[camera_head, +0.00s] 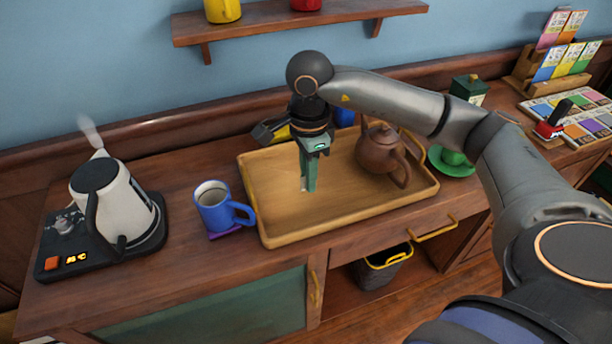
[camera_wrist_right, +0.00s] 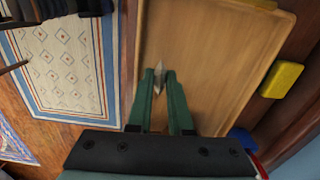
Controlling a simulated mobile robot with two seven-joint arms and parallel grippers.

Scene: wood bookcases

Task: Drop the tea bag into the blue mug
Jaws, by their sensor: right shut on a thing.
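The blue mug (camera_head: 213,205) stands upright on a purple coaster (camera_head: 226,233), left of the wooden tray (camera_head: 265,222). Its mouth is open and looks dark inside with a pale rim. My right gripper (camera_head: 306,186) points down over the tray, to the right of the mug. It is shut on a small pale tea bag (camera_wrist_right: 158,78), which shows between the green fingertips in the right wrist view. In the head view only a small whitish bit shows at the tips. My left gripper is not in view.
A brown teapot (camera_head: 378,150) stands on the tray's right part. A white kettle (camera_head: 116,202) on a black base steams at left. A green cup and saucer (camera_head: 452,161) sit right of the tray. A shelf (camera_head: 280,20) hangs above. A yellow block (camera_wrist_right: 282,80) lies beside the tray.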

